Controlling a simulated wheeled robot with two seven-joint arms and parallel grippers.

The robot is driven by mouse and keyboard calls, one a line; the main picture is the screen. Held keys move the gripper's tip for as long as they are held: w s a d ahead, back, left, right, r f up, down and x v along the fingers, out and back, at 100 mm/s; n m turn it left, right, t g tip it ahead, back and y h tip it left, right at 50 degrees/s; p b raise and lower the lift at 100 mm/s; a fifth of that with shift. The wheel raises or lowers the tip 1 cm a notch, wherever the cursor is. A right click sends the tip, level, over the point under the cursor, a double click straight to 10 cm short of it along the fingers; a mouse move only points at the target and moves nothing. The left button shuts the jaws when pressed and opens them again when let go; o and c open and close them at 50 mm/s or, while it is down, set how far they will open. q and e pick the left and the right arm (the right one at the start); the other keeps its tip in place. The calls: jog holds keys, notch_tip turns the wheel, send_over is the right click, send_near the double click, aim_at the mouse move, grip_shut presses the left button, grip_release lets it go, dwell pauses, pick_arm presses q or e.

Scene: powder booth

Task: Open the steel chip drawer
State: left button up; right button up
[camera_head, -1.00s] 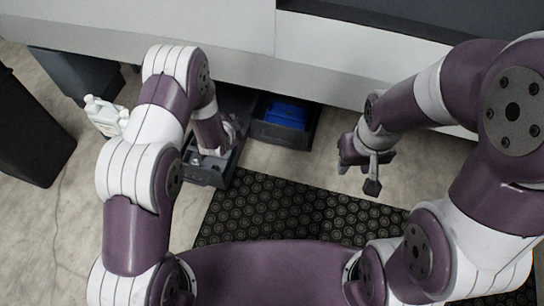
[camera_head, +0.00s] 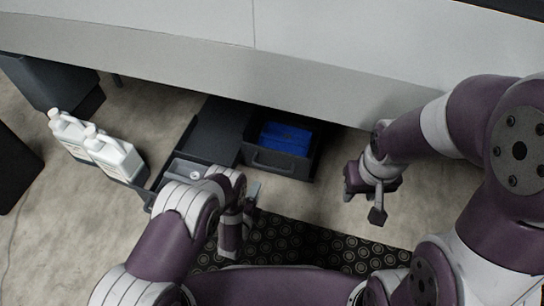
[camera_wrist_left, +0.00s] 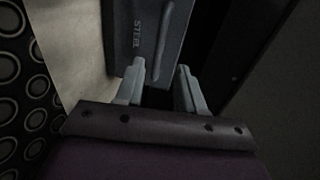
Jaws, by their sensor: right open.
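The dark grey steel chip drawer (camera_head: 219,138) stands far out from under the pale machine, left of the drawer with the blue contents. A lighter, tray-like part (camera_head: 184,170) shows near its front end, partly hidden by my left arm. In the left wrist view the grey front (camera_wrist_left: 150,35) bears the word STEEL. My left gripper (camera_head: 247,203) is beside the drawer's front end; its two fingers (camera_wrist_left: 160,85) stand apart at the lower edge of the front in the wrist view. I cannot tell whether they touch it. My right gripper (camera_head: 372,195) is open and empty above the floor.
A neighbouring dark drawer (camera_head: 282,165) holds something blue (camera_head: 287,138). White jugs (camera_head: 115,155) stand on the floor at left, close to the steel drawer. A dark bin (camera_head: 50,85) is farther left. A black ringed mat (camera_head: 300,245) lies in front.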

aim_at(267, 166)
pick_arm(q)
jog(key=b+x, duration=0.7)
jog(key=x, duration=0.5)
jog(key=shift+w+d, duration=0.1)
jog(key=shift+w, duration=0.2)
grip_shut()
